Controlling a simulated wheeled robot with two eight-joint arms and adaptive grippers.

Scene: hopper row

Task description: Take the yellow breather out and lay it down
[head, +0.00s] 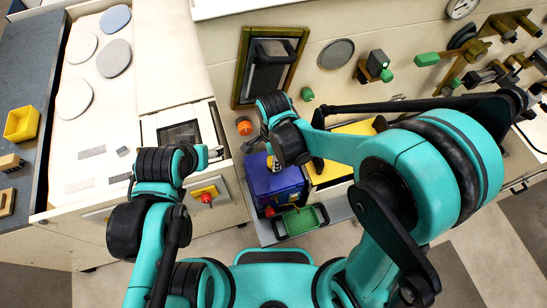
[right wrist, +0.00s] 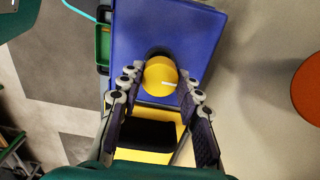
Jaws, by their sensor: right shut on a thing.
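A green tray (head: 318,214) is in front of the blue box. An orange knob (head: 244,127) stands behind it. A yellow bin (head: 21,123) and pale round discs (head: 114,58) lie at the left. The pale left counter (head: 110,120) has free room.

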